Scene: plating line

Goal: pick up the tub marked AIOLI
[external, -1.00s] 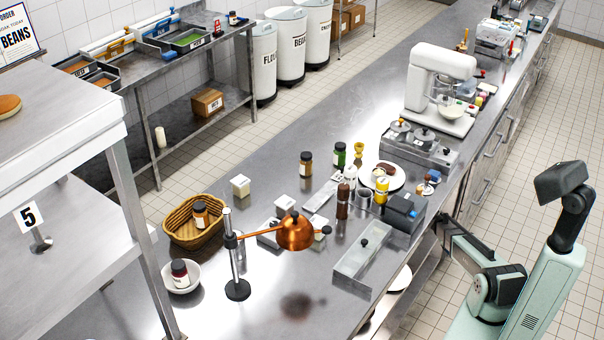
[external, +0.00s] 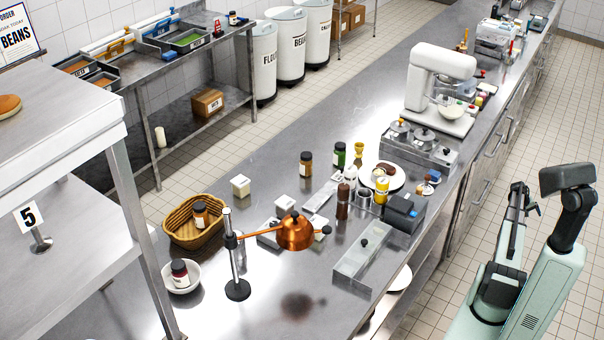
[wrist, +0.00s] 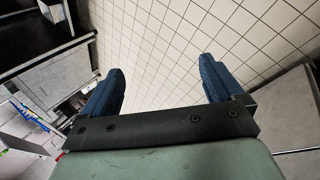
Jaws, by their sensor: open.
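Two small pale tubs stand on the steel counter in the external view: one tub (external: 240,186) near the wicker basket, and one tub (external: 285,205) behind the copper lamp. Their labels are too small to read, so I cannot tell which, if either, is marked AIOLI. My gripper (wrist: 158,80) is open and empty in the wrist view, with its blue fingers wide apart over floor tiles. In the external view my gripper (external: 519,188) is up at the right, beyond the counter edge and well away from the tubs.
A copper lamp (external: 296,233) stands in front of the farther-right tub. A wicker basket (external: 182,232) holds a jar. Bottles, a plate (external: 367,174), a dark box (external: 404,212) and a long lidded container (external: 350,267) crowd the counter's right side. The front middle is fairly clear.

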